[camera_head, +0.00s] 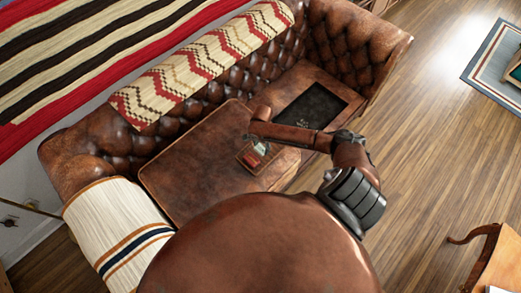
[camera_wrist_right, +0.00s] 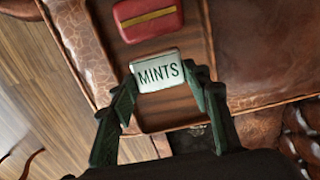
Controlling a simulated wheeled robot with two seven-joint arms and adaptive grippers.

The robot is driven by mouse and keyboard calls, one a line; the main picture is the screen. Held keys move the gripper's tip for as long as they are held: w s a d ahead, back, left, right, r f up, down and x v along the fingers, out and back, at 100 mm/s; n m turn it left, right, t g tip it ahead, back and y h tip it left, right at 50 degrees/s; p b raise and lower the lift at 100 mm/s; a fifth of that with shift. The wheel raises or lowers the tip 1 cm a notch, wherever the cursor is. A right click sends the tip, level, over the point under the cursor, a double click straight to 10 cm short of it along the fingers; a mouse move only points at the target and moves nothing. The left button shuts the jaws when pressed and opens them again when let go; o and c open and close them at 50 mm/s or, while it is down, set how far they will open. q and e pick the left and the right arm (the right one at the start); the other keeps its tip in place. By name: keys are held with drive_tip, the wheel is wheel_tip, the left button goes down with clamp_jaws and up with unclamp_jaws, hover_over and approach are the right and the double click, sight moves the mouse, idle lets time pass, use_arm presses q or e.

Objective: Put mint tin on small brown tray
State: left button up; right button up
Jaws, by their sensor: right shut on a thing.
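The mint tin (camera_wrist_right: 157,71) is a small pale box with "MINTS" on its lid. In the right wrist view it lies between the fingertips of my right gripper (camera_wrist_right: 164,80), which is shut on it. In the head view the tin (camera_head: 262,147) shows small below the end of my right arm, over the small brown tray (camera_head: 243,158). The tray also shows behind the tin in the wrist view (camera_wrist_right: 165,118). I cannot tell whether the tin touches the tray. My left gripper is not in view.
A red tin (camera_wrist_right: 148,18) with a gold band lies on the tray, beside the mint tin. The tray rests on a brown leather sofa seat (camera_head: 190,170). A dark panel (camera_head: 311,107) lies on the right seat. Wooden floor (camera_head: 430,120) is open at the right.

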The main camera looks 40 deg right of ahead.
sight(261, 147)
drive_tip(key=shift+w+a+f, duration=0.15)
drive_tip(key=shift+w+f, duration=0.1)
drive_tip(key=shift+f, duration=0.05)
wheel_tip(261, 147, down, 3)
drive_tip(key=shift+r+b, duration=0.2)
drive_tip(key=shift+b, duration=0.3)
drive_tip(key=shift+f, duration=0.15)
drive_tip(key=shift+f, duration=0.15)
drive_tip(key=o, duration=1.2)
drive_tip(key=shift+c, duration=0.2)
wheel_tip(261, 147, up, 11)
drive_tip(key=p, duration=0.2)
drive_tip(key=shift+r+p, duration=0.2)
drive_tip(key=shift+p, duration=0.2)
drive_tip(key=shift+r, duration=0.45)
drive_tip(key=shift+s, duration=0.1)
